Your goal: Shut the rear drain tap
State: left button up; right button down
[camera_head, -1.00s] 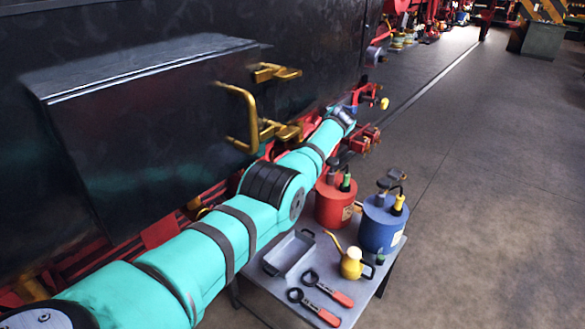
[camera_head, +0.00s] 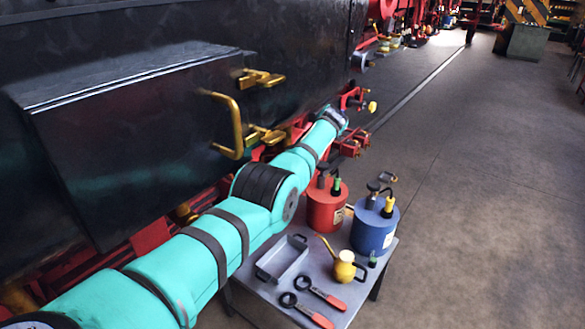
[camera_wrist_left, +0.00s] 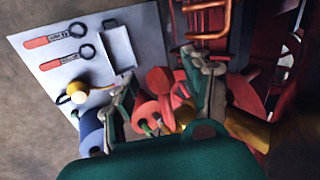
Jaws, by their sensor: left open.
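My left arm reaches from the lower left along the dark engine side in the head view. Its left gripper (camera_wrist_left: 163,90) shows in the wrist view with its two fingers apart and nothing visibly held. In the head view the gripper is mostly hidden beyond the arm's far end. Red fittings with a yellow knob (camera_head: 372,107) sit close beyond that end, and another red fitting (camera_head: 354,141) sits just below. I cannot tell which is the rear drain tap or whether it is open. A red part (camera_wrist_left: 160,80) shows between the fingers in the wrist view. My right gripper is not in view.
A grey table (camera_head: 262,291) stands below the arm. It carries a red can (camera_head: 324,208), a blue can (camera_head: 374,230), a yellow oil can (camera_head: 344,268), a metal tray (camera_head: 283,259) and two red-handled tools. Gold handles (camera_head: 236,125) stick out above the arm. The floor at right is clear.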

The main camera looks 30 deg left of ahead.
pick_arm(q)
jog(key=shift+a+f, duration=0.1)
jog(key=shift+a, duration=0.05)
jog(key=v, duration=1.2)
jog(key=s+d+f+m+h, duration=0.1)
jog(key=s+f, duration=0.2)
jog(key=f, duration=1)
jog(key=s+d+f+m, duration=0.1)
jog(key=s+f, duration=0.1)
jog(key=f, duration=1.1)
jog(key=s+d+f+m+h, duration=0.1)
jog(key=s+f, duration=0.2)
jog(key=f, duration=1)
jog(key=s+d+f+t+h, duration=0.1)
jog(key=s+d+f+h, duration=0.15)
jog(key=s+f, duration=1.6)
jog(key=s+d+f, duration=0.2)
jog(key=s+f, duration=0.2)
jog(key=s, duration=0.8)
jog(key=s+d+f+h+b, duration=0.1)
jog(key=s+f, duration=0.4)
jog(key=s, duration=0.6)
jog(key=s+d+f+h, duration=0.1)
jog(key=s+d+f, duration=0.2)
jog(key=s, duration=0.9)
jog(key=shift+s+d+f, duration=0.3)
jog(key=shift+f, duration=0.35)
